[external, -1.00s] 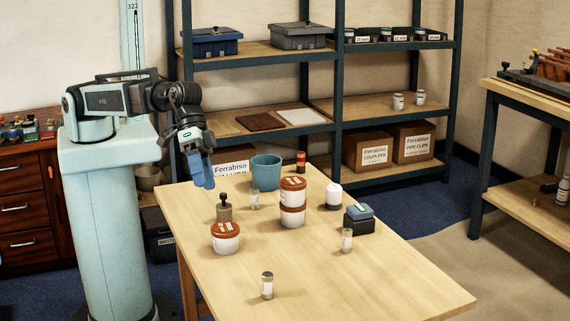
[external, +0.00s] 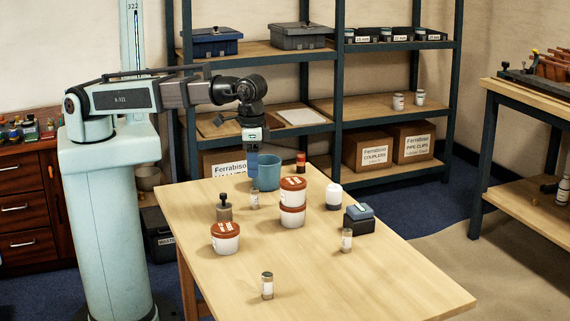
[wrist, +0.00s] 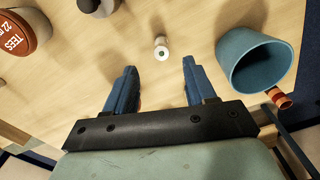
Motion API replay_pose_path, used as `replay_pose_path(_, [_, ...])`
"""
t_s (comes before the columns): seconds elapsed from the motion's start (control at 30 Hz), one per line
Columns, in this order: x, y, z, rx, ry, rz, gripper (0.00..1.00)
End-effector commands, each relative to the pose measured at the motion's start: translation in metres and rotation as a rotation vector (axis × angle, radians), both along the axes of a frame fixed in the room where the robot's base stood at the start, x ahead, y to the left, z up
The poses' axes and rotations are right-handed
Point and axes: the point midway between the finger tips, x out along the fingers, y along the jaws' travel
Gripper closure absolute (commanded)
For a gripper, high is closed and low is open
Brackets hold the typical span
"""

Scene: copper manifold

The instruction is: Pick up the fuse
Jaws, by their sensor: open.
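No part in view is marked as a fuse. Several small clear cylinders with grey caps and pale labels look like possible fuses. One stands upright on the table (external: 255,199) between the knobbed brown block and the stacked tubs. Others stand at the right (external: 347,240) and the front (external: 267,286). My gripper (external: 253,168) is open and empty, pointing down above the table, in front of the blue mug; it also shows in the wrist view (wrist: 158,68).
The blue mug (external: 269,175) and a red-and-black cylinder (external: 301,162) stand behind. Stacked tubs (external: 292,216), a white-capped bottle (external: 333,197), a dark box (external: 359,222), another tub (external: 226,240) and the knobbed block (external: 224,211) stand around. The table's front right is clear.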

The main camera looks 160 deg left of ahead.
Motion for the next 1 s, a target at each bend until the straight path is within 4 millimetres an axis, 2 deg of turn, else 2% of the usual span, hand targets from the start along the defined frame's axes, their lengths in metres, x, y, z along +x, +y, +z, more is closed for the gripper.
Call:
replay_pose_path(0.2, [0.000,0.000,-0.030,-0.001,0.000,0.000,0.45])
replay_pose_path(0.4, [0.000,0.000,-0.045,0.000,-0.001,0.000,0.45])
replay_pose_path(0.67, [0.000,0.001,-0.052,0.000,-0.001,0.000,0.45])
replay_pose_path(1.0, [0.000,0.004,-0.088,0.000,0.000,-0.001,0.45])
